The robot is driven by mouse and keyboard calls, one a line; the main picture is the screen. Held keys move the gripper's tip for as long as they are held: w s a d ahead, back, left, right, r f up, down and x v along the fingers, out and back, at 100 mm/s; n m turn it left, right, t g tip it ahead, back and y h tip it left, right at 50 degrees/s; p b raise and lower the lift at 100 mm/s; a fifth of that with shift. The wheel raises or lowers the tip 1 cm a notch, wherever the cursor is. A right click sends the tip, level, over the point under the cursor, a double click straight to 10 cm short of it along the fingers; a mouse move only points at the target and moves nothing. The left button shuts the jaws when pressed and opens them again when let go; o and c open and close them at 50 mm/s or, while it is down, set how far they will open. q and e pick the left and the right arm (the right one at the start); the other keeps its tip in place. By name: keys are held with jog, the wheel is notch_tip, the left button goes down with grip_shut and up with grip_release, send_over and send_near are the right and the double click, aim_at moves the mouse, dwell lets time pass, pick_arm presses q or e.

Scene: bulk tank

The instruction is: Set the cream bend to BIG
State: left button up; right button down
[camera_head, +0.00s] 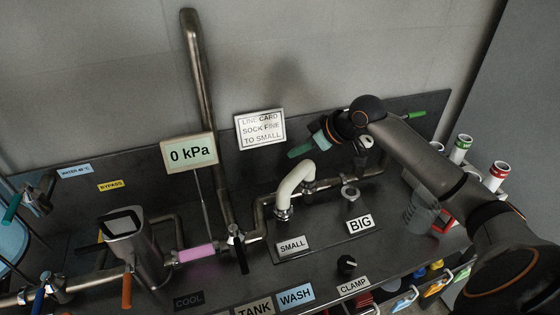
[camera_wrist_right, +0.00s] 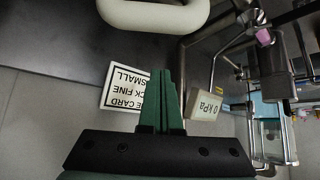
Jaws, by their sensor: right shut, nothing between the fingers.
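The cream bend (camera_head: 296,181) is a pale, curved pipe piece on the dark panel. Its lower front end stands on the fitting behind the SMALL label (camera_head: 292,246). Its other end curves down near metal pipework. The ring-shaped fitting (camera_head: 349,193) behind the BIG label (camera_head: 360,223) has no bend on it. My right gripper (camera_head: 293,154) has green fingers, shut and empty, above and behind the bend, apart from it. In the right wrist view the shut fingers (camera_wrist_right: 161,74) point toward the bend (camera_wrist_right: 155,14), which is cut off at the top edge. My left gripper is not in view.
A LINE CARD sign (camera_head: 260,129) and a 0 kPa display (camera_head: 189,153) stand at the back. A black knob (camera_head: 346,264) sits by the CLAMP label (camera_head: 353,285). A metal jug-like vessel (camera_head: 130,240) and valves are at left. A clear container (camera_head: 420,208) is at right.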

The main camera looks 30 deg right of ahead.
aim_at(297, 184)
jog(key=shift+w+a+f, duration=0.1)
jog(key=shift+w+f, duration=0.15)
jog(key=shift+f, duration=0.05)
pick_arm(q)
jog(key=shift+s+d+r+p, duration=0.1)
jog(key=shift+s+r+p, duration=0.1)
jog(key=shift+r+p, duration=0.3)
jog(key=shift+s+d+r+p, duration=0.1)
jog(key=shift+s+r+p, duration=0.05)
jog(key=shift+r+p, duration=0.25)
pick_arm(e)
jog(key=shift+w+a+f, duration=0.1)
jog(key=shift+w+f, duration=0.2)
jog(key=shift+f, duration=0.9)
jog(key=shift+w+a+f, duration=0.15)
jog(key=shift+w+f, duration=0.1)
jog(key=shift+f, duration=1)
jog(key=shift+w+a+f, duration=0.1)
jog(key=shift+w+f, duration=0.2)
jog(key=shift+f, duration=0.9)
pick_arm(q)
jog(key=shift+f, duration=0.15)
